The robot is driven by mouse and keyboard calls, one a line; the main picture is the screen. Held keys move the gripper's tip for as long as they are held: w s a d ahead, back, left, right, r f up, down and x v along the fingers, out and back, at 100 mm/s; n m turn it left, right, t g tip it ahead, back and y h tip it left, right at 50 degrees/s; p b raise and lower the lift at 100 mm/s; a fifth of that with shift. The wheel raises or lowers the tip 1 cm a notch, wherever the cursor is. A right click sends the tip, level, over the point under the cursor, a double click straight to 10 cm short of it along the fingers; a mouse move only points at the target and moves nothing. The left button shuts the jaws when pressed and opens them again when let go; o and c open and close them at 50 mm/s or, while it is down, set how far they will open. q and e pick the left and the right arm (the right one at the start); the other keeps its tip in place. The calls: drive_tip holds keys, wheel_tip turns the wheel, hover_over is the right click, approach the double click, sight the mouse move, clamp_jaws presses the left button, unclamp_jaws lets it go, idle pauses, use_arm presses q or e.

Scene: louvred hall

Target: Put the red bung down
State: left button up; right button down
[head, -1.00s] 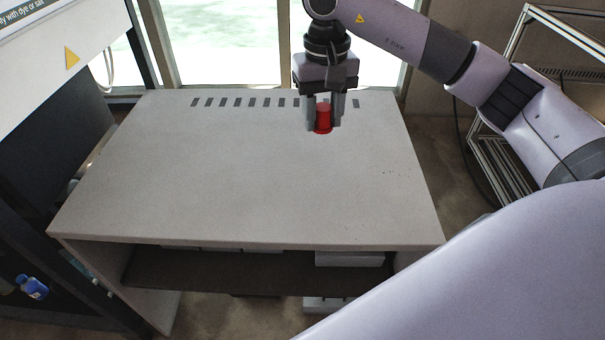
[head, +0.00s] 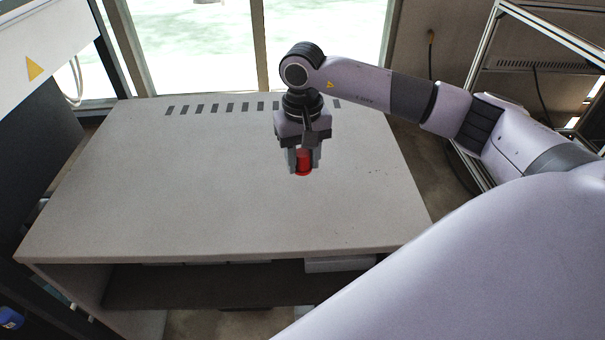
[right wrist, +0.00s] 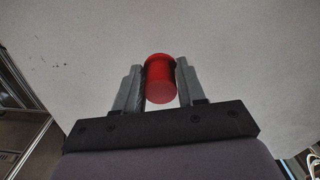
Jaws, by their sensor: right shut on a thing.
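The red bung (head: 303,161) is between the fingers of my right gripper (head: 304,162), over the right part of the grey table top (head: 200,190). In the right wrist view the bung (right wrist: 160,79) sits between the two grey fingers (right wrist: 160,85), which are shut on it. The pale table top (right wrist: 240,60) fills the background there. I cannot tell for sure whether the bung touches the table or hangs just above it. My left gripper is in neither view.
The table top is otherwise bare, with a row of dark slots (head: 230,107) along its back edge. A shelf (head: 200,284) below holds pale boxes (head: 338,264). A metal frame rack (head: 480,95) stands at the right, and a dark cabinet (head: 40,130) at the left.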

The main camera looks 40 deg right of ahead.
sight(302, 186)
drive_tip(key=shift+f, duration=2.3)
drive_tip(key=shift+f+b, duration=0.25)
drive_tip(key=shift+b, duration=0.05)
drive_tip(key=c, duration=0.7)
unclamp_jaws()
drive_tip(key=shift+r, duration=0.1)
drive_tip(key=shift+o, duration=0.2)
drive_tip(key=shift+r, duration=0.1)
